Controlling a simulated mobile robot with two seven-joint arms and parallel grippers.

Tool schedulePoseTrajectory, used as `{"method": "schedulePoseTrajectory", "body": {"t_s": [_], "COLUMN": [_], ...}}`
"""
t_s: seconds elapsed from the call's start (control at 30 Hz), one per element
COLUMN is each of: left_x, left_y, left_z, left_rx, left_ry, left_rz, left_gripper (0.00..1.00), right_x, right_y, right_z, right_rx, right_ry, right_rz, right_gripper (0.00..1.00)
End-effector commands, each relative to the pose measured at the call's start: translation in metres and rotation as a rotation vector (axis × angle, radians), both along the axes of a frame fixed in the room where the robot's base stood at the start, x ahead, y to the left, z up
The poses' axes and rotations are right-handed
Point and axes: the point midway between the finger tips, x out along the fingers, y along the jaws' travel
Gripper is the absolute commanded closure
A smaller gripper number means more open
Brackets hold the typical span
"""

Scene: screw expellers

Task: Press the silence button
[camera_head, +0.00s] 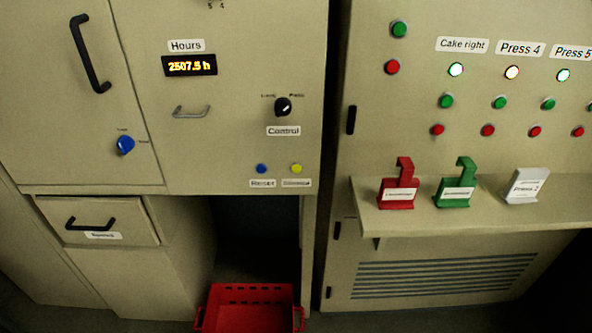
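The silence button is the small yellow button (296,168) low on the left cabinet's panel, above a small label that seems to read "Silence" (296,183). A blue button (261,168) labelled "Reset" sits just to its left. The black control knob (283,107) with its "Control" label is above the yellow button. Nothing covers or touches the yellow button. Neither of my grippers shows in the head view.
A shelf (400,222) on the right cabinet holds a red tag (397,190), a green tag (456,188) and a white "Press 2" sign (525,186). A drawer (140,222) at lower left stands out. A red crate (250,318) is on the floor below the buttons.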

Motion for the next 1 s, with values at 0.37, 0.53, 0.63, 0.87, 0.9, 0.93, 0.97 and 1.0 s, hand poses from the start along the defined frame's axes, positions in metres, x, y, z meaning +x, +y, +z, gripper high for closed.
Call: {"method": "schedulePoseTrajectory", "body": {"t_s": [0.37, 0.53, 0.63, 0.87, 0.9, 0.93, 0.97, 1.0], "left_x": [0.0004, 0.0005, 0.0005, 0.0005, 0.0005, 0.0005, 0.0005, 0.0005], "left_y": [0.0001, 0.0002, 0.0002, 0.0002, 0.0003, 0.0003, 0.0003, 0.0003], "left_z": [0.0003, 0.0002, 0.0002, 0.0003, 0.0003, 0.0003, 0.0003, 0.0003], "left_rx": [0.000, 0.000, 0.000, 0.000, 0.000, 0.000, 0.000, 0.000], "left_ry": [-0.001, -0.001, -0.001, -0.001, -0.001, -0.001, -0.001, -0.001], "left_rz": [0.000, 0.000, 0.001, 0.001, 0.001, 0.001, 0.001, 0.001], "left_gripper": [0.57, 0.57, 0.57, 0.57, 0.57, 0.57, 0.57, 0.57], "right_x": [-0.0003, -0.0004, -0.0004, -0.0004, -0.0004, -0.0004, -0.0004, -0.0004], "right_y": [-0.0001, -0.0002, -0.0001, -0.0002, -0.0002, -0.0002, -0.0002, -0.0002], "right_z": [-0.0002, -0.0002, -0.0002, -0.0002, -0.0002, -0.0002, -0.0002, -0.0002], "right_rx": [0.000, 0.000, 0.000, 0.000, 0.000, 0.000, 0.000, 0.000], "right_ry": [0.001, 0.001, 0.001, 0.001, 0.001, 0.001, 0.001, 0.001], "right_rz": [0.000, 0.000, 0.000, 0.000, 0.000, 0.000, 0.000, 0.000], "right_gripper": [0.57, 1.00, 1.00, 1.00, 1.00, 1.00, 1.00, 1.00]}}
